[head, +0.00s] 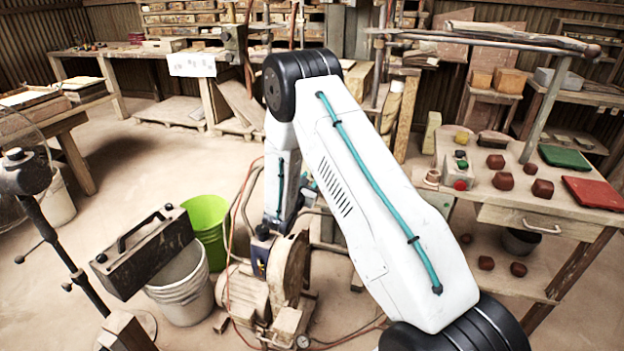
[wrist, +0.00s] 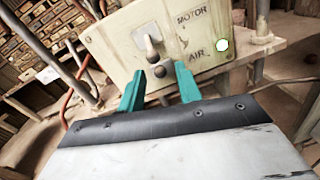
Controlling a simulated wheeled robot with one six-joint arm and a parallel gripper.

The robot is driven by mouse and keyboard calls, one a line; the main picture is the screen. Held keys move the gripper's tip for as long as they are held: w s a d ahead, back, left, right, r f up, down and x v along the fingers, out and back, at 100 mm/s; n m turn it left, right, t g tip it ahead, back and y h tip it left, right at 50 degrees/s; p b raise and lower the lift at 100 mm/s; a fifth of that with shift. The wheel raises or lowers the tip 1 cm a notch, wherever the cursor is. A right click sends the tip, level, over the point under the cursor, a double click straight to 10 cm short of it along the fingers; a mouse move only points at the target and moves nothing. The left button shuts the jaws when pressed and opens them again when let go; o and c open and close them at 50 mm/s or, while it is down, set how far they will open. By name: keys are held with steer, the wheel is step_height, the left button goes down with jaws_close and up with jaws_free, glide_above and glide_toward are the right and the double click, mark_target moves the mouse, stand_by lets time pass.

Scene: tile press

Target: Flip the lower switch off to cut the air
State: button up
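In the wrist view a cream control panel (wrist: 118,42) carries the words MOTOR and AIR. An upper switch (wrist: 149,38) sits level with MOTOR, and a lower switch (wrist: 160,71) with a dark rounded tip sits left of AIR. I cannot tell whether a finger touches the panel. In the head view my arm hides the gripper, and I cannot make out the switches.
A bench (head: 516,205) at the right holds dark red blocks, a green tile (head: 564,157) and a red tile (head: 596,192). A green bucket (head: 207,215), a pale bucket (head: 184,285) and a pump (head: 287,275) with hoses stand on the floor. A red cable (wrist: 77,75) runs left of the panel.

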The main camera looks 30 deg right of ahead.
steer(key=shift+w+d, duration=0.3)
steer(key=shift+d, duration=0.25)
steer(key=shift+c, duration=0.2)
jaws_close()
step_height(320, 180, down, 2)
steer(key=t+h, duration=0.1)
steer(key=h, duration=0.1)
steer(key=t+h, duration=0.2)
steer(key=shift+f+m+h, duration=0.15)
steer(key=shift+m+h, duration=0.15)
steer(key=shift+h, duration=0.1)
steer(key=shift+o, duration=0.2)
jaws_free()
